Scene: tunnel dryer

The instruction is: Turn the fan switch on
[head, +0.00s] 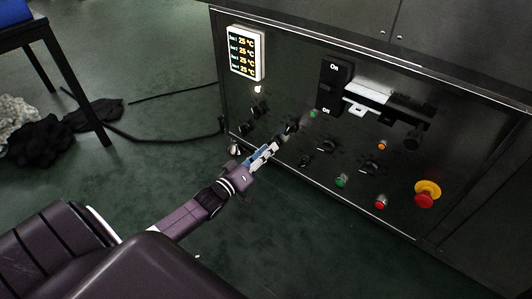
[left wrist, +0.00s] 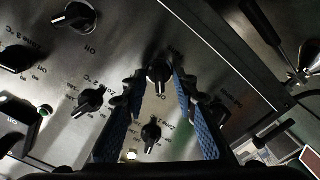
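The dark control panel (head: 285,95) carries several black rotary knobs. My left gripper (head: 272,149) reaches in from the lower left, with its tips close to a black knob (head: 292,127). In the left wrist view, its two blue-padded fingers (left wrist: 160,100) stand apart. My right gripper is not in view.
A temperature display (head: 246,53) is at the panel's upper left. A black On switch (head: 334,86) and a white and black bar-shaped fitting (head: 385,100) stand out from the panel. A red-yellow emergency button (head: 427,193) is at the right.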

